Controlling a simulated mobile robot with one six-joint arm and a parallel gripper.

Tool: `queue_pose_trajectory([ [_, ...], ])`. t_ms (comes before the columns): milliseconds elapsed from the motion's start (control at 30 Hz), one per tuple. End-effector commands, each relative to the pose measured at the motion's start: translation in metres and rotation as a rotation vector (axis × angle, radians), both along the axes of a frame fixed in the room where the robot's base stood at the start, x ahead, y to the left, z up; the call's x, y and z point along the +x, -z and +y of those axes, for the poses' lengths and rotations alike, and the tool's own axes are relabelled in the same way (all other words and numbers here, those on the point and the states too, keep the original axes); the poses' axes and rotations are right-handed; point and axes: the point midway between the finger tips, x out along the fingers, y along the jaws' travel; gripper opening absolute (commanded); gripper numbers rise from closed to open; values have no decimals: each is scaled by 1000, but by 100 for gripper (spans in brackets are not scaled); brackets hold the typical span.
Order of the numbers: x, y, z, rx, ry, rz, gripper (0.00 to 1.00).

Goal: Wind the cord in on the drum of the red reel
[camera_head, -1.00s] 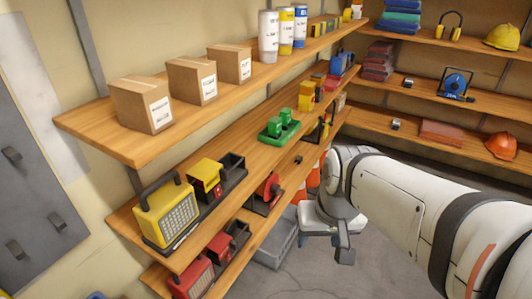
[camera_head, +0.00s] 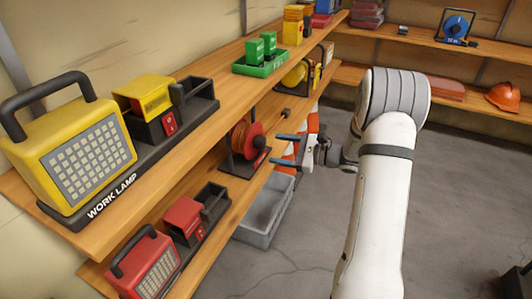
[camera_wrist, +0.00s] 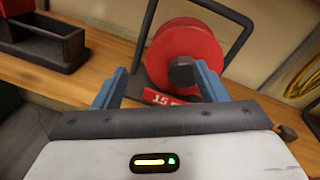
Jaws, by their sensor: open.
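The red reel (camera_head: 255,137) stands in a dark frame on the lower shelf, with orange cord visible on its drum behind the red flange. In the wrist view the reel (camera_wrist: 185,45) fills the upper middle, with a dark round knob (camera_wrist: 182,73) on its face and a red "15" label (camera_wrist: 165,99) below. My gripper (camera_head: 273,149) is open, its two blue fingers pointing at the reel from the right, apart from it. In the wrist view my gripper (camera_wrist: 157,78) has the knob between its fingers in the picture, nearer the right one; contact cannot be told.
A small dark piece (camera_head: 286,113) lies on the shelf beyond the reel. A red box (camera_head: 184,219) and red lamp (camera_head: 145,265) stand lower left. The upper shelf holds a yellow work lamp (camera_head: 80,155) and green items (camera_head: 262,58).

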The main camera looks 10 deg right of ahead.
Motion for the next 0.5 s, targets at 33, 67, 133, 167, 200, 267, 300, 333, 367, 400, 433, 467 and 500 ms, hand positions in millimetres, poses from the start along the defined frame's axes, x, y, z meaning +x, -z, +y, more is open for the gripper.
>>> queue_pose_trajectory([
  [33,8,20,-10,34,37,4,66],
  [67,12,24,-15,51,56,4,66],
  [133,17,30,-22,80,86,3,66],
  [167,19,31,-24,86,93,2,66],
  [200,22,32,-25,93,102,2,66],
  [267,25,33,-22,97,105,1,66],
  [300,28,33,-18,98,106,1,66],
  [333,31,33,-15,98,107,1,66],
  [367,33,33,-11,97,108,1,66],
  [400,37,33,-6,96,108,2,66],
  [433,40,33,-2,97,108,0,66],
  [467,43,33,1,96,109,0,66],
  [500,47,33,6,95,110,0,66],
])
